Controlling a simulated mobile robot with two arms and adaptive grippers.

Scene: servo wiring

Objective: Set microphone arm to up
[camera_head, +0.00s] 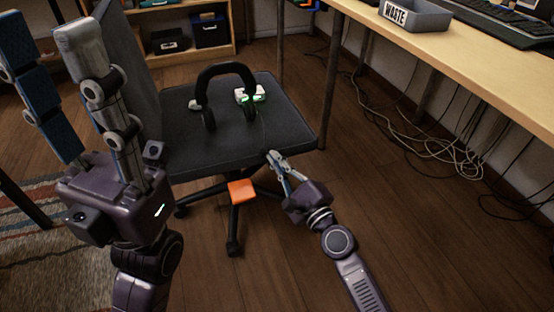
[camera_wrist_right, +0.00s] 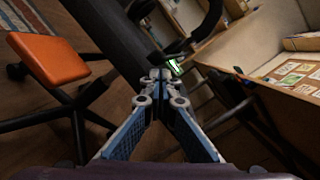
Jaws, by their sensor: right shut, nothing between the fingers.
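A black headset (camera_head: 226,75) stands with its band arched upward on the dark seat of an office chair (camera_head: 185,150). Part of its dark band shows at the top of the wrist view (camera_wrist_right: 205,28). I cannot make out its microphone arm or how it is set. My right gripper (camera_head: 272,160) is shut and empty at the seat's front right edge, apart from the headset. Its closed fingertips show in the right wrist view (camera_wrist_right: 159,76). My left gripper (camera_head: 48,45) is raised at the left, fingers spread and empty, left of the chair.
White pieces, one with a green light (camera_head: 251,93), lie by the headset. An orange square piece (camera_head: 241,191) is below the seat's front. A wooden desk (camera_head: 470,75) with a grey WASTE tray (camera_head: 415,16) stands right, loose cables (camera_head: 440,150) beneath. A shelf (camera_head: 190,52) stands behind.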

